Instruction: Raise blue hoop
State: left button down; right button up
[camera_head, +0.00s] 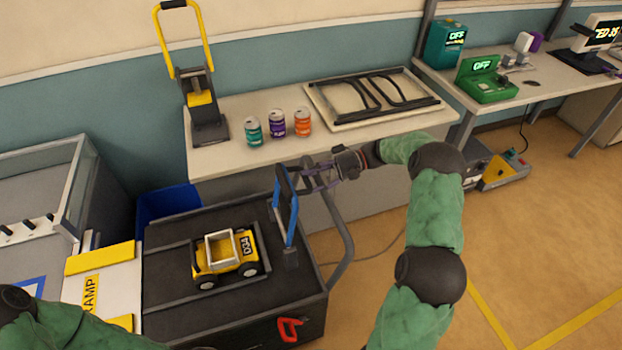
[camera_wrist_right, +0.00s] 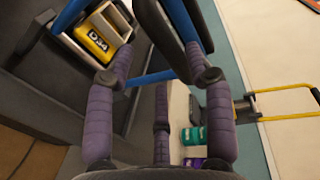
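The blue hoop (camera_head: 293,222) stands up at the right side of the dark platform, with a dark padded part at its top. In the right wrist view the blue hoop (camera_wrist_right: 153,78) crosses between my fingers, its dark pad close to the fingertips. My right gripper (camera_head: 304,178) reaches in from the right beside the hoop's top. In the wrist view the purple fingers of my right gripper (camera_wrist_right: 155,35) are spread apart, with the pad between or just beyond them; I cannot tell whether they touch. My left gripper is out of view; only its green-sleeved arm shows at lower left.
A yellow buggy (camera_head: 226,257) sits on the dark platform (camera_head: 180,325) left of the hoop. A yellow-handled hoop device (camera_head: 205,105) and three cans (camera_head: 277,123) stand on the white table (camera_head: 225,165) behind. A grey curved rail (camera_head: 345,238) stands right of the platform.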

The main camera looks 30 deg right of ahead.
jog(key=v, duration=1.1)
jog(key=shift+d, duration=0.3)
jog(key=shift+s, duration=0.15)
